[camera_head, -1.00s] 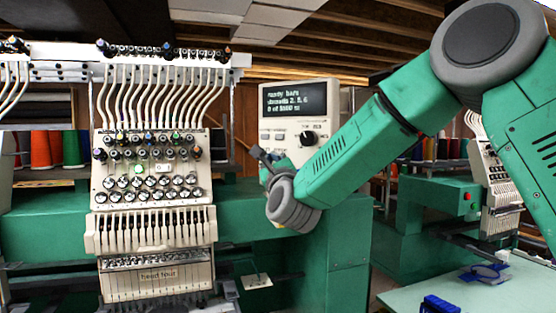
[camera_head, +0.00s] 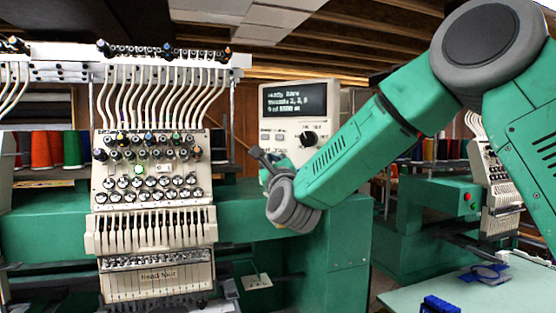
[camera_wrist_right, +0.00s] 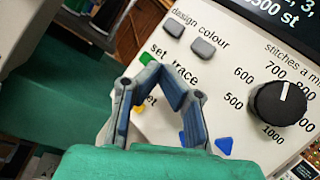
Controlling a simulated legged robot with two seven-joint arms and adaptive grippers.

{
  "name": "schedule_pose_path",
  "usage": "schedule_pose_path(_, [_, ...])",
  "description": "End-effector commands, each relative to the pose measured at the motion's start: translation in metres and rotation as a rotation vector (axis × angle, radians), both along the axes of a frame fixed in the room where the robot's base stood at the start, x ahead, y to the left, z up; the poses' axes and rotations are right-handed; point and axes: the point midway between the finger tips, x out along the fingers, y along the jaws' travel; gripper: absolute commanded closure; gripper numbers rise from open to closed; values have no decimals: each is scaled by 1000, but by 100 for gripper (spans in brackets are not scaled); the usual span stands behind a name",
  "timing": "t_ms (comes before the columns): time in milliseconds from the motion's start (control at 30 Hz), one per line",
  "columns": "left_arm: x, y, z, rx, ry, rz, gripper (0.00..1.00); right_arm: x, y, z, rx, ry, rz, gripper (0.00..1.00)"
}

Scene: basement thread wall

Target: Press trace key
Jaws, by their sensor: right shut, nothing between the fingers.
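The control panel (camera_head: 334,130) with a dark screen stands right of the embroidery head in the head view. In the right wrist view the panel (camera_wrist_right: 225,75) fills the upper right. The printed word "trace" (camera_wrist_right: 187,76) shows just beyond my fingers; the trace key itself is not seen, and my fingers cover the area beside that word. My right gripper (camera_wrist_right: 164,74) is shut and empty, its tips at the panel face by the "set" and "trace" labels. I cannot tell whether they touch. The right gripper also shows in the head view (camera_head: 262,156). My left gripper is not in view.
Close by are a green key (camera_wrist_right: 146,58), grey design (camera_wrist_right: 176,26) and colour (camera_wrist_right: 203,48) keys, a yellow key (camera_wrist_right: 138,113), a blue arrow key (camera_wrist_right: 223,146) and a black dial (camera_wrist_right: 278,104). The embroidery head (camera_head: 153,190) stands left.

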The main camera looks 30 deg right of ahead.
Motion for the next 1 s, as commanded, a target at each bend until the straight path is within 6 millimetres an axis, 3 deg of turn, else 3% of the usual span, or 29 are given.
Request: schedule_pose_path(1000, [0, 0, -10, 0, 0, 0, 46, 4, -10, 2, 1, -1, -1, 100])
